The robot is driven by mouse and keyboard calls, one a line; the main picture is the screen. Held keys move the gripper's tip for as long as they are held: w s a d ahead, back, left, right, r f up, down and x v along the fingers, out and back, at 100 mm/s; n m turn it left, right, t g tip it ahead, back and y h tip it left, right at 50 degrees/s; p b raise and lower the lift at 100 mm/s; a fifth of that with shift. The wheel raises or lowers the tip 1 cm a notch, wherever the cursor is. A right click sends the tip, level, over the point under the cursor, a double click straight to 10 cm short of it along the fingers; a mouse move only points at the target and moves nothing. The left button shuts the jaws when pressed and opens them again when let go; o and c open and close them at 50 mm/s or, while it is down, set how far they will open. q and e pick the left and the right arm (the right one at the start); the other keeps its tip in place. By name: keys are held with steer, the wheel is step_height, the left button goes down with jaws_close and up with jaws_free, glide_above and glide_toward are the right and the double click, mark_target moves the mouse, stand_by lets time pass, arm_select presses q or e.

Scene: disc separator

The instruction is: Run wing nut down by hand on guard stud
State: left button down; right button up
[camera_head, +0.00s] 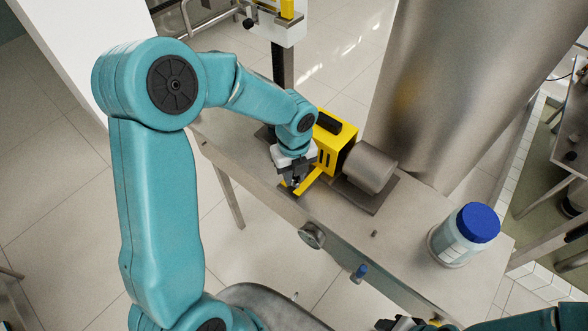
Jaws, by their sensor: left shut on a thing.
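The yellow guard (337,140) stands on the steel bench beside a grey motor-like cylinder. A flat yellow tab (309,181) sticks out low at its front left. My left gripper (293,183) reaches down from above at the outer end of this tab. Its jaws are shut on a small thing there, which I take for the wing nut. The nut and the guard stud are mostly hidden by the jaws and too small to make out. My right gripper (402,324) shows only as dark parts at the bottom edge, cut off by the frame.
The grey cylinder (369,167) sits right of the guard on a dark plate. A jar with a blue lid (478,223) stands at the bench's right end. A large steel vessel (450,80) rises behind. A blue-handled valve (360,272) is on the bench front. The bench top (410,215) between is mostly bare.

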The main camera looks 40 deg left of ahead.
arm_select(q)
steer(key=shift+w+r+m+p, duration=0.1)
steer(key=shift+r+m+p, duration=0.3)
steer(key=shift+m+p, duration=0.65)
steer(key=shift+m, duration=0.05)
steer(key=shift+f+m, duration=0.1)
steer(key=shift+m, duration=0.3)
steer(key=shift+w+f, duration=0.1)
steer(key=shift+r+m+p, duration=0.3)
steer(key=shift+m+p, duration=0.7)
steer(key=shift+p, duration=0.15)
steer(key=shift+a+f+m+p, duration=0.1)
steer(key=shift+m+p, duration=0.2)
steer(key=shift+m, duration=0.1)
steer(key=shift+f+m, duration=0.15)
steer(key=shift+m, duration=0.15)
